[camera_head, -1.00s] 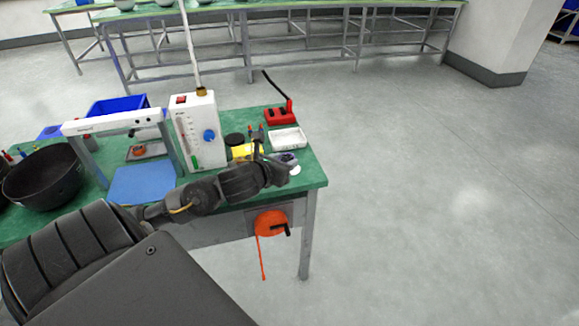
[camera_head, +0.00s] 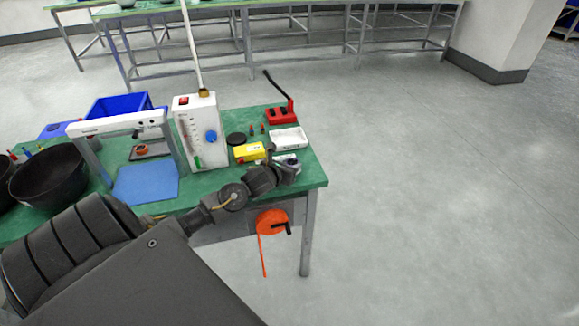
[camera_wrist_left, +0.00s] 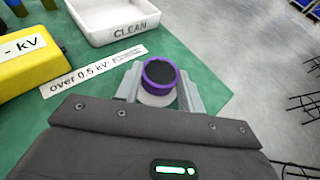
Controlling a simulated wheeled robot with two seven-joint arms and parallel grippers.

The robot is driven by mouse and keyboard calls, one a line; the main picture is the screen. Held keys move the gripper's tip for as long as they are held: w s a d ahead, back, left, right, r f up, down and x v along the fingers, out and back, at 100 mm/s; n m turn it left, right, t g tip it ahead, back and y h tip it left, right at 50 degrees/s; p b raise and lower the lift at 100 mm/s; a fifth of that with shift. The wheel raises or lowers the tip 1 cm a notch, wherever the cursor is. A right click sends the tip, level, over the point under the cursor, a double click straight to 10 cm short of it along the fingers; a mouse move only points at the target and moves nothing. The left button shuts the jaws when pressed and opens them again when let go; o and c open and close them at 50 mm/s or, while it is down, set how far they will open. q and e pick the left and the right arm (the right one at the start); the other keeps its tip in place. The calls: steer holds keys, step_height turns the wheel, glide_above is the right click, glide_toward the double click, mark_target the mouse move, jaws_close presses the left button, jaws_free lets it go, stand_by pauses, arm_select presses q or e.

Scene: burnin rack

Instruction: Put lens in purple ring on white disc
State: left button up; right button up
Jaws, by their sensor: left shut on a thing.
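The lens in its purple ring (camera_wrist_left: 159,72) is between the fingers of my left gripper (camera_wrist_left: 160,84) in the left wrist view, with its dark glass facing up. The gripper is shut on it. A white disc (camera_wrist_left: 157,99) shows just below the ring, partly covered by it. I cannot tell whether ring and disc touch. In the head view my left gripper (camera_head: 290,167) is low over the table's right front corner, and my wrist hides most of the lens and disc. My right gripper is not in view.
A white tray marked CLEAN (camera_wrist_left: 113,16) lies behind the gripper, and a yellow kV box (camera_wrist_left: 25,62) and a label strip (camera_wrist_left: 95,72) lie to its left. The green table's (camera_head: 312,176) right edge is close. A red stand (camera_head: 282,116) is at the back.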

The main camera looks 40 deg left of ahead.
arm_select(q)
steer(key=shift+f, duration=0.4)
steer(key=shift+f, duration=0.1)
steer(key=o, duration=0.9)
steer(key=shift+o, duration=0.2)
steer(key=shift+r, duration=0.25)
steer(key=v, duration=0.5)
steer(key=b+v, duration=0.1)
steer(key=v, duration=0.4)
steer(key=shift+s+f, duration=0.15)
steer(key=shift+s, duration=0.15)
steer(key=shift+v, duration=0.8)
